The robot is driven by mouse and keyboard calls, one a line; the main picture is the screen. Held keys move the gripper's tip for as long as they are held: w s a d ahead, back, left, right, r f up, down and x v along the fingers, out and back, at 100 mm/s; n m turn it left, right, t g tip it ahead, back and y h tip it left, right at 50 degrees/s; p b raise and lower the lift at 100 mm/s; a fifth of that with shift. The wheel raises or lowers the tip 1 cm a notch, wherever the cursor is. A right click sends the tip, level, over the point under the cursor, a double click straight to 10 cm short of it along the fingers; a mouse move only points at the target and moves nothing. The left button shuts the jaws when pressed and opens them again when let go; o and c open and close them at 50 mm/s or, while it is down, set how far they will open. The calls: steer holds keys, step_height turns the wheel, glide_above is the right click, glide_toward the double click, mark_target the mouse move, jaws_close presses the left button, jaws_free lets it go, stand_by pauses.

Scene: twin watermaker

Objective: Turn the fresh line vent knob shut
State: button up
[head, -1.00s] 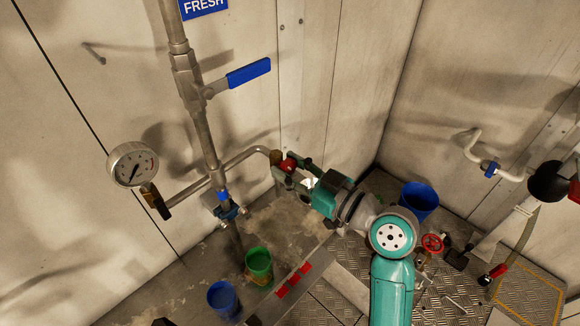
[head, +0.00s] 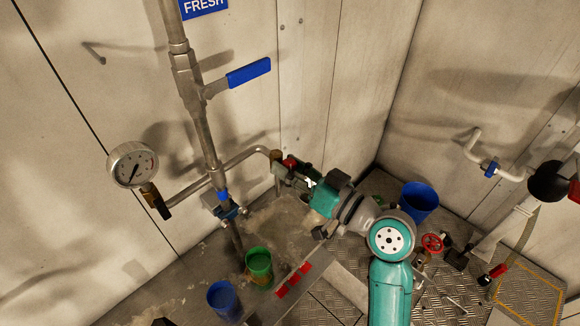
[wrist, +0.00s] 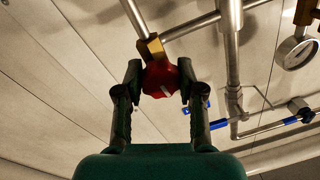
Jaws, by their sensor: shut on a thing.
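The fresh line vent knob is a small red knob (head: 289,163) at the end of the pipe branch. In the wrist view the red knob (wrist: 160,80) sits below a brass fitting, with a pale mark on its face. My gripper (head: 287,170) reaches it from the lower right. In the wrist view the two fingers of my gripper (wrist: 161,72) stand on either side of the knob and are closed on it. In the head view the fingers hide part of the knob.
A pressure gauge (head: 133,165) and a blue lever (head: 249,73) are on the pipework to the left. A green cup (head: 259,268) and a blue cup (head: 222,299) stand below. A blue bucket (head: 418,200) is behind my arm.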

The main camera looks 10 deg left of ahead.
steer(key=o, duration=1.1)
steer(key=shift+o, duration=0.2)
steer(key=v, duration=1.2)
